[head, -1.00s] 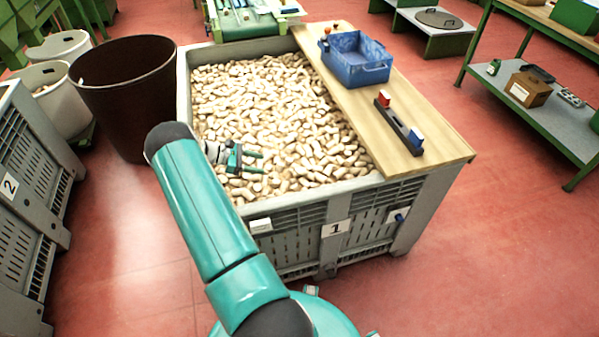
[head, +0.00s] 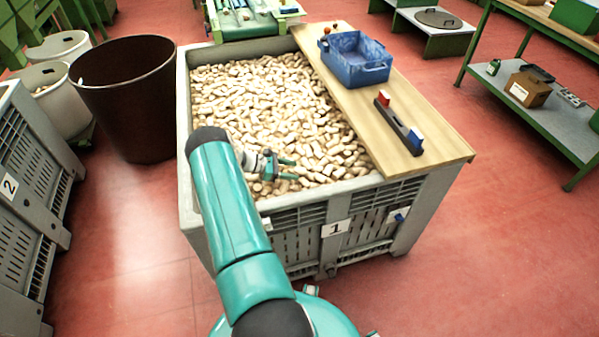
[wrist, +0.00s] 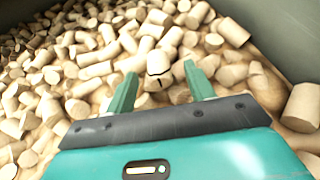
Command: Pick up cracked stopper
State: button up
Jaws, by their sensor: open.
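In the wrist view, a pale cork stopper with dark crack-like lines (wrist: 158,64) lies among plain stoppers, just beyond and between my fingertips. My gripper (wrist: 160,70) is open, with one green finger on each side of the line to that stopper. I see no contact between the fingers and it. In the head view, my gripper (head: 294,168) is low over the near part of the crate of stoppers (head: 186,130). I cannot pick out the cracked stopper in that view.
The grey crate wall (wrist: 290,35) rises at the right in the wrist view. A wooden board (head: 440,150) covers the crate's right side, with a blue bin (head: 356,60) and a dark bar with red and blue blocks (head: 398,125). A brown barrel (head: 125,100) stands left.

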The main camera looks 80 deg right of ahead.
aim_at(299, 172)
jog(key=x, duration=0.2)
jog(key=shift+s+d+f, duration=0.15)
jog(key=shift+s+d, duration=0.05)
jog(key=shift+s, duration=0.1)
jog(key=shift+c, duration=0.2)
jog(key=c, duration=1)
